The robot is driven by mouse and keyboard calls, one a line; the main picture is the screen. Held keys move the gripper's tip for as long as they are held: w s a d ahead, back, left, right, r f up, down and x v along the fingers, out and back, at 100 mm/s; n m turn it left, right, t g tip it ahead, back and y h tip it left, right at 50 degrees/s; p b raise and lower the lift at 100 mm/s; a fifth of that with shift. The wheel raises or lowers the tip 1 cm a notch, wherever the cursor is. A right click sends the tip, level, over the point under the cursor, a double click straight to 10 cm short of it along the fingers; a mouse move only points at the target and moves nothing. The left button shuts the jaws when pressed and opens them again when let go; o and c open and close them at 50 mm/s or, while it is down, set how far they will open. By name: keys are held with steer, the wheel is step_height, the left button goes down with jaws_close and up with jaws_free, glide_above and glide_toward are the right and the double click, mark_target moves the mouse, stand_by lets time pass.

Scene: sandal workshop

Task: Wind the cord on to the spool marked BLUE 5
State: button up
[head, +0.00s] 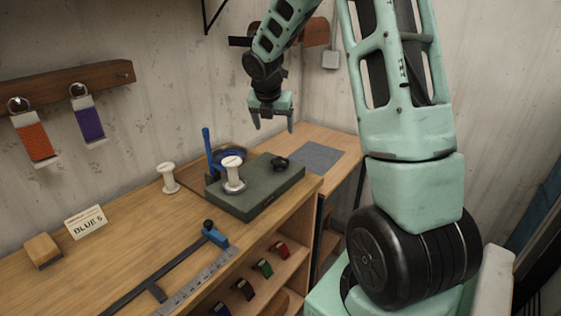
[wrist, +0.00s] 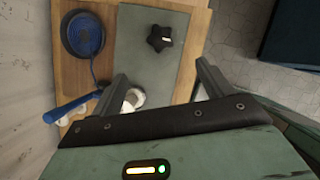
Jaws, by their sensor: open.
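A white spool (head: 233,177) stands upright on a dark green block (head: 262,202) on the bench. In the wrist view it (wrist: 134,98) is partly hidden by a finger. A second white spool (head: 169,178) stands on the wood to its left. A card reading BLUE 5 (head: 86,221) stands further left. A coil of blue cord (wrist: 82,33) lies behind the block, beside a blue post (head: 207,141). A black star-shaped knob (wrist: 160,38) sits on the block, also in the head view (head: 281,163). My gripper (head: 274,126) is open and empty, in the air above the block.
A wooden block (head: 42,250) lies at the left. A ruler (head: 198,281) and a bar with a blue slider (head: 215,236) lie along the front. Several coloured items sit on shelves below. A grey mat (head: 320,157) lies flat at the right; orange (head: 34,139) and purple (head: 89,123) straps hang on the wall.

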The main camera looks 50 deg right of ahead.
mark_target(279, 161)
steer(key=x, duration=1.6)
steer(key=shift+p, duration=0.35)
steer(key=shift+c, duration=0.3)
steer(key=c, duration=0.9)
